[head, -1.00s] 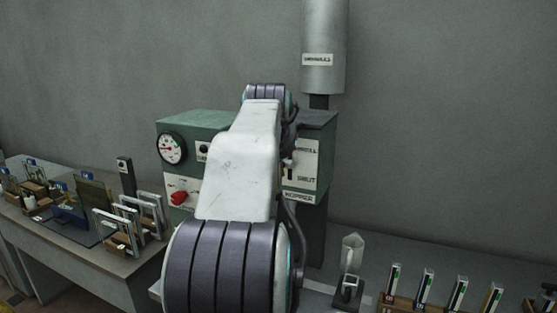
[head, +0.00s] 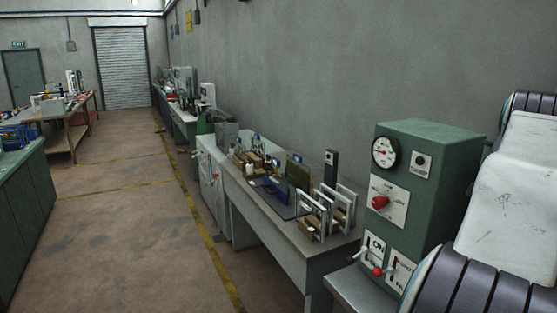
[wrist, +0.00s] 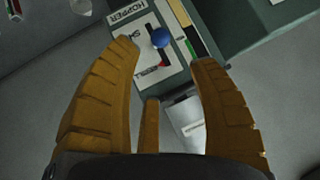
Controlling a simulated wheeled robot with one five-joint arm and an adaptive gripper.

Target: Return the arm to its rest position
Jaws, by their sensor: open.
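My arm (head: 510,215) shows at the right edge of the head view, raised beside the green machine. Its far end lies outside that view. My gripper (wrist: 164,56) shows in the wrist view with its yellow-brown fingers spread wide. It is open and nothing is held between the fingers. Beyond the fingertips is a white panel (wrist: 145,40) marked HOPPER, with a blue ball knob (wrist: 160,38) and a red tip. The fingers appear apart from the panel, though the exact gap cannot be told.
The green machine (head: 430,165), with a gauge and red knob, stands close to my arm. A bench (head: 300,250) with upright frames and small parts stands left of it along the wall. The floor aisle (head: 130,220) on the left is clear.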

